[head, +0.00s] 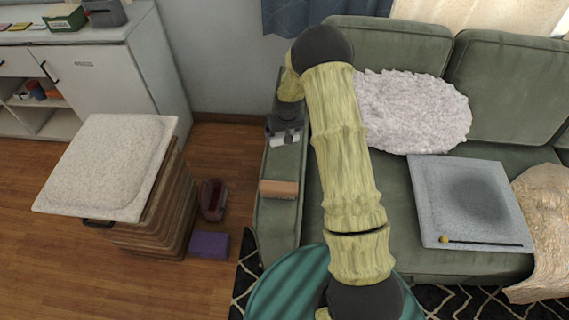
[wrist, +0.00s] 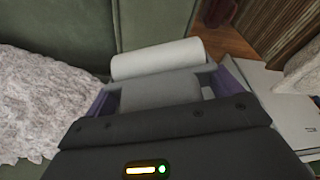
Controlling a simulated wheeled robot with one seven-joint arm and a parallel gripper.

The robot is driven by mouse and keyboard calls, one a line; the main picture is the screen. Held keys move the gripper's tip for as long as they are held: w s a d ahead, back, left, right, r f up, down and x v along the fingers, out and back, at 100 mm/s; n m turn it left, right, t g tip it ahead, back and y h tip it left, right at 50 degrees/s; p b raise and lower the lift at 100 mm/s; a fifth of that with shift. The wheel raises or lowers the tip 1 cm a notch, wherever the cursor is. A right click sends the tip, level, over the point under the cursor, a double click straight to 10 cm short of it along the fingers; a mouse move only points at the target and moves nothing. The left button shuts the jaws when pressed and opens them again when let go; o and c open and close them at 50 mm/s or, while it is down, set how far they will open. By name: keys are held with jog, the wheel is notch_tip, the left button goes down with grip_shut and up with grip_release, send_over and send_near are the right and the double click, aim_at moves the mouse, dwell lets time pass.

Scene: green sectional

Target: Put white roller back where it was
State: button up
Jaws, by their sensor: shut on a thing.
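The white roller (wrist: 158,58) is a pale cylinder lying crosswise at my fingertips in the wrist view. My gripper (wrist: 165,88) is shut on it, with a finger at each side and a grey surface showing between them. In the head view my gripper (head: 286,133) is over the left arm of the green sofa, pointing down. Only small pale parts of the roller (head: 277,141) show there. I cannot tell whether the roller touches the sofa arm.
A brown block-like item (head: 278,189) lies on the sofa arm (head: 277,222). A fluffy pillow (head: 415,110) and a grey square cushion (head: 440,190) with a thin stick (head: 480,241) are on the seat. A speckled-top stool (head: 105,165), dark red item (head: 213,199) and purple block (head: 209,245) stand left.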

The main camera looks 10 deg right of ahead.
jog(key=shift+w+a+r, duration=0.1)
jog(key=shift+w+r, duration=0.05)
jog(key=shift+w, duration=0.3)
jog(key=shift+s+f, duration=0.1)
jog(key=shift+f, duration=3)
jog(key=shift+f+p, duration=0.4)
jog(key=shift+f, duration=1.5)
